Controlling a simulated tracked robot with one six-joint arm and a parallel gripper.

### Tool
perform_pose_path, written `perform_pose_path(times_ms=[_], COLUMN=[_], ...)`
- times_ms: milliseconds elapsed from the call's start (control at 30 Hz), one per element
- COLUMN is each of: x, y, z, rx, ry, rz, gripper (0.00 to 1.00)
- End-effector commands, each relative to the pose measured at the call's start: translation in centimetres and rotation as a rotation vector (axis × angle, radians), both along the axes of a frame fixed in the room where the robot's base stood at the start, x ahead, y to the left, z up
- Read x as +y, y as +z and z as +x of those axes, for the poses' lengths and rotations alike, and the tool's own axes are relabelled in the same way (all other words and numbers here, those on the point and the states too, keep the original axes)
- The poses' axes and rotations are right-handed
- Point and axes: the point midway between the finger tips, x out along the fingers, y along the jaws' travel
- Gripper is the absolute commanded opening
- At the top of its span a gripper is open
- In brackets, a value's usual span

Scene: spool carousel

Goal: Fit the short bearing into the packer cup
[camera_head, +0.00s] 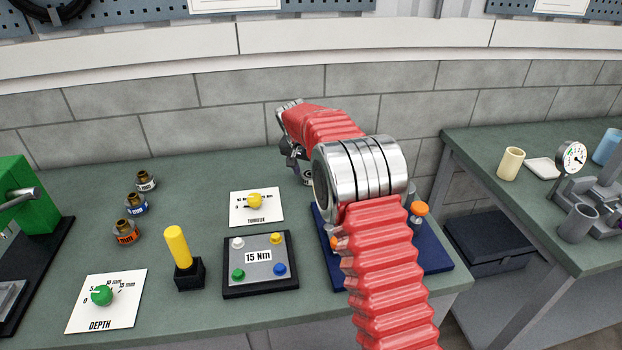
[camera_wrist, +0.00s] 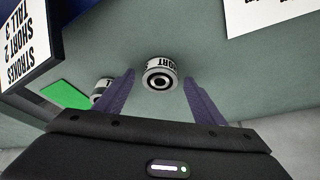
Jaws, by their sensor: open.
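The short bearing (camera_wrist: 160,73), a small pale cylinder with a dark ringed end and the word SHORT on its side, stands on the green bench in the wrist view. My gripper (camera_wrist: 159,78) is open, its two purple fingers spread to either side of the bearing; I cannot tell whether they touch it. In the head view my gripper (camera_head: 293,155) is over the back of the bench, mostly hidden by my arm. A small cylinder (camera_head: 307,177) shows just below it. I cannot tell for sure which thing is the packer cup; a grey cup (camera_head: 578,222) stands on the right bench.
A second labelled cylinder (camera_wrist: 102,89) is close to my left finger. A blue tray (camera_head: 436,257) lies partly behind my arm. The torque card (camera_head: 270,213), button box (camera_head: 232,285) and yellow lever (camera_head: 178,250) stand left. A gap separates the right bench (camera_head: 470,145).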

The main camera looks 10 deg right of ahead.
Motion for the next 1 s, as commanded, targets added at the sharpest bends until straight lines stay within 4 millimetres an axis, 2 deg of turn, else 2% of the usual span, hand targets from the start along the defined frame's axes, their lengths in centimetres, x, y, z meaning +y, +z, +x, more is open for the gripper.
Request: perform_pose_path(times_ms=[200,900,1000], x=[0.02,0.02,0.02], y=[0.01,0.01,0.1], z=[-0.01,-0.02,0.02], rx=[0.0,0.0,-0.001], ry=[0.0,0.0,0.0], rz=[0.0,0.0,0.0], gripper=[0.63,0.14,0.11])
